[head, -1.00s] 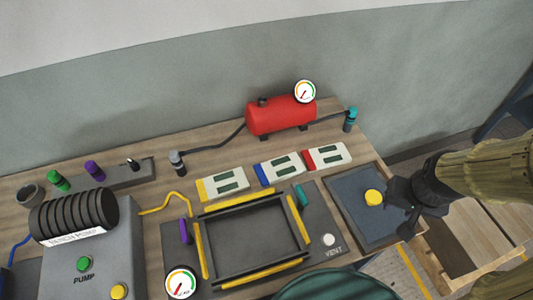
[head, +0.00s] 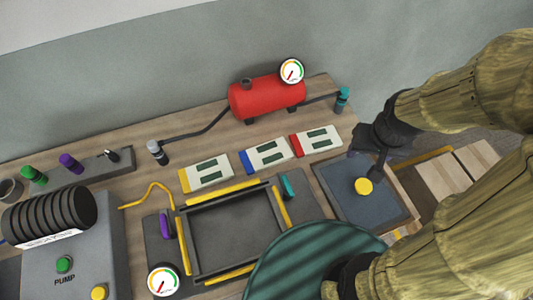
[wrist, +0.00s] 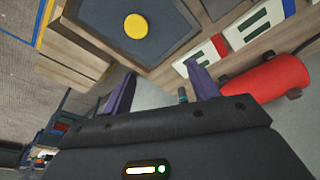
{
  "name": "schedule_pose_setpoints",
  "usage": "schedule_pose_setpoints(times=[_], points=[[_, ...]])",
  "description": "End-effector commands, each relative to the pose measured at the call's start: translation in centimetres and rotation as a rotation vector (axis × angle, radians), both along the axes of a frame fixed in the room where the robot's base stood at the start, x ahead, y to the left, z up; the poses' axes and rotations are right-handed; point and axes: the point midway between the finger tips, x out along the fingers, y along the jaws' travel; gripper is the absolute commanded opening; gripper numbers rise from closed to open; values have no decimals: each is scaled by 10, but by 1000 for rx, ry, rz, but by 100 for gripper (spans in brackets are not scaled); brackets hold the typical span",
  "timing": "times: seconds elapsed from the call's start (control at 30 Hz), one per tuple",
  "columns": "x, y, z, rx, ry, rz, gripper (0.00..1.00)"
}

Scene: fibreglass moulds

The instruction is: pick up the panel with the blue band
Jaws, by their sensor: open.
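The panel with the blue band (head: 268,156) is a flat white plate with dark green strips and a blue left end. It lies on the bench between the yellow-banded panel (head: 206,173) and the red-banded panel (head: 316,141). In the wrist view the blue-banded panel (wrist: 258,25) shows partly at the upper right, beyond the red-banded panel (wrist: 204,57). My gripper (head: 382,166) is to the right of the panels, over the far edge of the dark tray, apart from them. Its two purple fingers (wrist: 162,88) are spread and hold nothing.
A red tank (head: 266,97) with a gauge and hoses stands behind the panels. A black-and-yellow frame (head: 236,234) lies in front of them. A dark tray (head: 340,184) with a yellow button (head: 363,186) is at the right. A pump box (head: 95,235) stands at the left.

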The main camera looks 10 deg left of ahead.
Motion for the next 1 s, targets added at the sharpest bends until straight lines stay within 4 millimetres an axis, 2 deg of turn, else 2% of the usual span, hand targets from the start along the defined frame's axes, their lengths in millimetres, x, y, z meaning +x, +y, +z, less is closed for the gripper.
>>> schedule_pose_setpoints(times=[0.03,0.13,0.2,0.37,0.5,0.63,0.8,0.9,1.0], points=[[3,5,1,-7,7,34,70],[12,22,1,-37,34,169,89],[20,41,1,-71,64,316,100],[39,100,-3,-186,145,757,100],[47,160,-10,-303,209,1154,100],[45,218,-18,-425,262,1513,100],[32,287,-31,-586,318,1904,100],[24,310,-35,-647,336,2034,100],[21,319,-38,-676,344,2089,100]])
